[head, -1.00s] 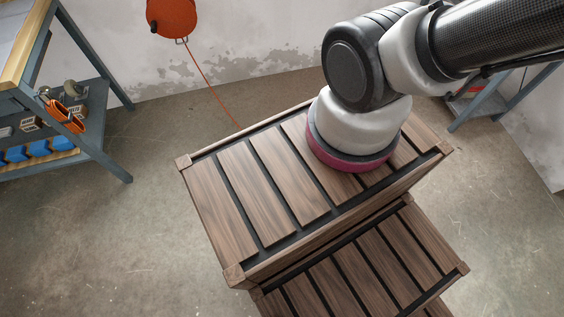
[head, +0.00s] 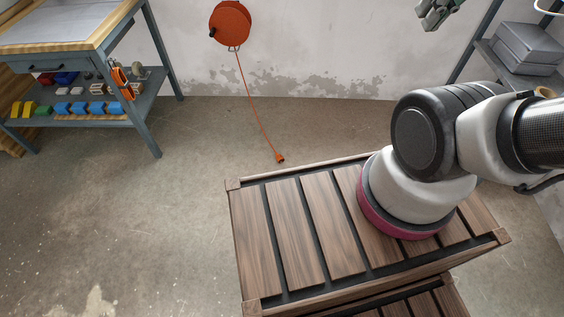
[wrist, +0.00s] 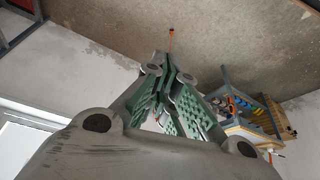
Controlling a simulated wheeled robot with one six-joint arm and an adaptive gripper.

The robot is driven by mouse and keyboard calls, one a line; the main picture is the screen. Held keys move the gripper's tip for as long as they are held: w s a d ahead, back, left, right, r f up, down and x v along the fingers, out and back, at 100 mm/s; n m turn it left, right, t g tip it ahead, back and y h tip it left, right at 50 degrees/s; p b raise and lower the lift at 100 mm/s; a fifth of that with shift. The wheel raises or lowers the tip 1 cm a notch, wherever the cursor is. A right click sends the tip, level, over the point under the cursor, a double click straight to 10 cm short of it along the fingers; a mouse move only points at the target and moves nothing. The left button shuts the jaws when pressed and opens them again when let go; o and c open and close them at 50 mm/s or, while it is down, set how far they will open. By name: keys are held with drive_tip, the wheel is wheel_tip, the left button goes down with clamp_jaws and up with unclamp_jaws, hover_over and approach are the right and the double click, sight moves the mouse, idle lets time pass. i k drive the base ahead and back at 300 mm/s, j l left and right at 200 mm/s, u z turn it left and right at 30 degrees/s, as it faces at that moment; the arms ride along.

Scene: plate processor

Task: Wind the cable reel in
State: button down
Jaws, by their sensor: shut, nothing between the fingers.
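The cable reel (head: 230,23) is a round orange drum on the pale wall in the head view, with a small dark knob at its left edge. An orange cable (head: 251,97) hangs from the bracket below it and slants down to an orange plug (head: 279,158) near the floor, just beyond my wooden-slatted body. My gripper (head: 437,14) is partly cut off at the top edge, right of the reel and apart from it. In the wrist view my gripper (wrist: 170,62) has its green-padded fingers together, with nothing held. A short orange strip shows beyond the fingertips; I cannot tell whether it is the cable.
A workbench (head: 75,42) with a lower shelf of coloured blocks stands at the left. Orange-handled tools (head: 122,83) hang at its side. A grey case (head: 526,48) sits on a rack at the right. The floor (head: 190,200) between bench and wall is clear.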

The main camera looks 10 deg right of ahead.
sight(230, 24)
drive_tip(key=i+j+z, duration=0.15)
drive_tip(key=i+j, duration=0.15)
drive_tip(key=i+j+z, duration=0.1)
drive_tip(key=i+j, duration=0.15)
drive_tip(key=i+j+z, duration=0.15)
drive_tip(key=j, duration=0.35)
drive_tip(key=i+j+z, duration=0.1)
drive_tip(key=i+j, duration=0.25)
drive_tip(key=i+j+z, duration=0.15)
drive_tip(key=j, duration=0.3)
drive_tip(key=i+j+z, duration=0.15)
drive_tip(key=j, duration=0.3)
drive_tip(key=i+j+z, duration=0.1)
drive_tip(key=i+j, duration=0.2)
drive_tip(key=j, duration=0.15)
drive_tip(key=i+j+z, duration=0.15)
drive_tip(key=j, duration=0.35)
